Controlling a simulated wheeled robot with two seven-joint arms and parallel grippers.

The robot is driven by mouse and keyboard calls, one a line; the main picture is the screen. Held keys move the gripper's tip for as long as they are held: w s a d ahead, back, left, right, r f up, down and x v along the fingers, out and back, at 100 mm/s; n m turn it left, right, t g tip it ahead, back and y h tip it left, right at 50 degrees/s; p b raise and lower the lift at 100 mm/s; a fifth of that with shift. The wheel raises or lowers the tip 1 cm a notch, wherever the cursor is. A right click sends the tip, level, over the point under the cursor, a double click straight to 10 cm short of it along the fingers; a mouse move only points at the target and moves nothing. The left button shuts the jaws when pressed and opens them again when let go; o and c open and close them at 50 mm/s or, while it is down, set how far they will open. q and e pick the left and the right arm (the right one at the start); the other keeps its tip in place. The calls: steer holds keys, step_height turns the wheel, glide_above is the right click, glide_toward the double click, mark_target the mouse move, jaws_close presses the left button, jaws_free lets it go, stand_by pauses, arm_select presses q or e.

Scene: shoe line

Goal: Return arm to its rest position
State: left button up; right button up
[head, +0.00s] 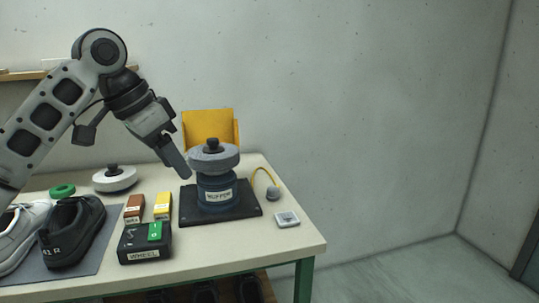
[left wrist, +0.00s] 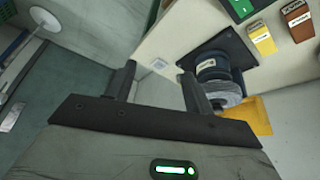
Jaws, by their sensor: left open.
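My left gripper (head: 177,163) is raised over the table, just left of the buffer machine (head: 217,194), with its fingers pointing down and to the right. In the left wrist view its two fingers (left wrist: 157,88) are spread apart with nothing between them. The buffer, a dark blue motor with a grey wheel on top, shows beyond the right finger in that view (left wrist: 212,68). I cannot tell from the wrist view how near the finger is to it. My right gripper is in neither view.
The table (head: 297,250) also bears a black shoe (head: 75,235), a white shoe, a black WHEEL box (head: 137,248), brown (head: 133,208) and yellow (head: 162,205) blocks, a spare grey wheel (head: 115,181) and a small white device (head: 286,219). A yellow bin (head: 208,125) stands behind the buffer. Floor at right is clear.

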arm_select(q)
steer(key=s+d+f+n+t+h, duration=0.1)
steer(key=s+d+f, duration=0.15)
steer(key=f, duration=0.75)
steer(key=s+d+f+n+t+h, duration=0.1)
steer(key=d+f, duration=0.3)
steer(key=f, duration=0.7)
steer(key=s+d+f+n+t+h, duration=0.1)
steer(key=d+f, duration=0.2)
steer(key=f, duration=0.7)
steer(key=s+a+f+n+t+y, duration=0.1)
steer(key=s+a+f, duration=0.1)
steer(key=s, duration=0.4)
steer(key=s+a+f+n+t+y, duration=0.1)
steer(key=s+a+f+n+t, duration=0.1)
steer(key=s+f, duration=0.2)
steer(key=s+a+f+n+t+y, duration=0.1)
steer(key=s+a+f, duration=0.1)
steer(key=s, duration=0.8)
steer(key=shift+a+f+t+y, duration=0.4)
steer(key=shift+f, duration=0.45)
steer(key=shift+n, duration=0.3)
